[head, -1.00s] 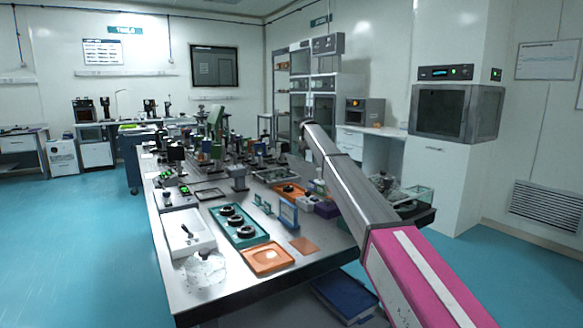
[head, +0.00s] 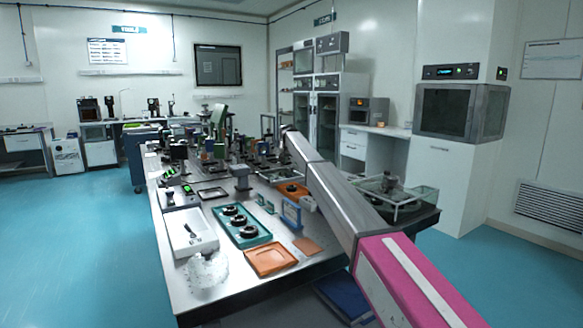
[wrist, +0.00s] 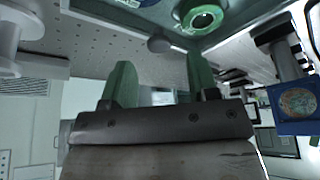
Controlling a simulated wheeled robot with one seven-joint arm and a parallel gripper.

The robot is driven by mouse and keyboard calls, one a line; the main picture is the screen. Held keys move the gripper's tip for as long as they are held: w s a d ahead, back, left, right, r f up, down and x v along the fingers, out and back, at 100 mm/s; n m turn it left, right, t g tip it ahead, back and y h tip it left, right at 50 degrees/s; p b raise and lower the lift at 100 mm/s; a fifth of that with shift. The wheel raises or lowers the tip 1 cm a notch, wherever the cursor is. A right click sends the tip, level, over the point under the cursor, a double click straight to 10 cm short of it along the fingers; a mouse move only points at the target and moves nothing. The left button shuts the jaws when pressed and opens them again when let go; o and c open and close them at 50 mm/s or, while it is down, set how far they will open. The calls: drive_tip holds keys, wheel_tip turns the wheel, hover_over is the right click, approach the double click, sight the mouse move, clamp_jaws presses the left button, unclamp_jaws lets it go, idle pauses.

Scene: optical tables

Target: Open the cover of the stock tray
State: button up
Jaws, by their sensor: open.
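A clear-walled tray (head: 422,203) stands at the right edge of the long table, with a round dark item and a small pale part about it. It looks like the stock tray, but I cannot make out its cover clearly. In the wrist view, a glassy tray edge (wrist: 112,18) crosses the top, with a green ring beside it. I cannot tell whether this is the same tray. My gripper (wrist: 160,82) shows two green fingers standing apart with nothing between them. In the head view my arm reaches over the table, and its fingers are hidden at the far end.
The table's near left holds a white tray (head: 176,243), a teal tray (head: 261,240) with black rings, and an orange tray (head: 290,263). Posts and optics crowd the far half. A blue framed piece (wrist: 285,101) is at right in the wrist view.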

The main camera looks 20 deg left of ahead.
sight(292, 168)
drive_tip(key=shift+x, duration=1.7)
